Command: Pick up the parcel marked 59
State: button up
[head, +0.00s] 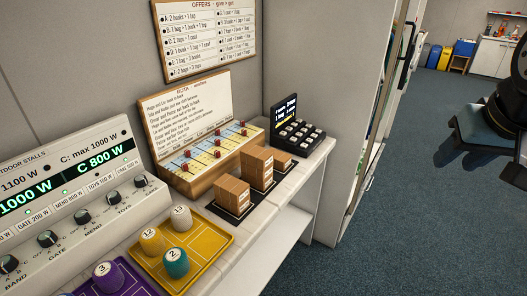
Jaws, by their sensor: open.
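Brown parcels stand on black pads on the white counter in the head view: a low one (231,192) at the left, a tall one (257,168) in the middle, and a small one (282,159) at the right. Their small markings are too small to read, so I cannot tell which is marked 59. My gripper (458,160) is at the right edge, partly cut off by the frame. It is open with nothing visible in it, over the blue carpet and well apart from the parcels.
A yellow tray (219,249) with several numbered pegs and a purple tray (138,284) stand left of the parcels. A rota board (190,120) and a black keypad (298,128) stand behind. The counter's front edge (285,222) faces open carpet (410,230). A partition (340,100) stands beyond the counter.

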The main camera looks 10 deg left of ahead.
aim_at(245, 148)
jog(key=o, duration=0.3)
jog(key=shift+w, duration=0.35)
jog(key=o, duration=0.7)
jog(key=w+f+n+t, duration=0.1)
jog(key=w, duration=0.4)
jog(key=w+a+f+n+t, duration=0.1)
jog(key=w, duration=0.4)
jog(key=w+f+t, duration=0.1)
jog(key=w, duration=0.4)
jog(key=shift+w+a+f+n, duration=0.15)
jog(key=shift+a+n, duration=0.1)
jog(key=shift+n, duration=0.15)
jog(key=shift+c, duration=0.2)
jog(key=w+a+f+n+t+y, duration=0.3)
jog(key=w+a+f+n+y, duration=0.4)
jog(key=w+a, duration=0.5)
jog(key=s+a+f+n+g+y, duration=0.2)
jog(key=s+a+f+y, duration=0.1)
jog(key=a+f+y, duration=0.4)
jog(key=s+a+f+n+g+y, duration=0.25)
jog(key=s+a+f, duration=0.2)
jog(key=a, duration=0.45)
jog(key=shift+m, duration=0.35)
jog(key=x, duration=1.3)
jog(key=shift+w+d+f, duration=0.1)
jog(key=shift+w+f, duration=0.2)
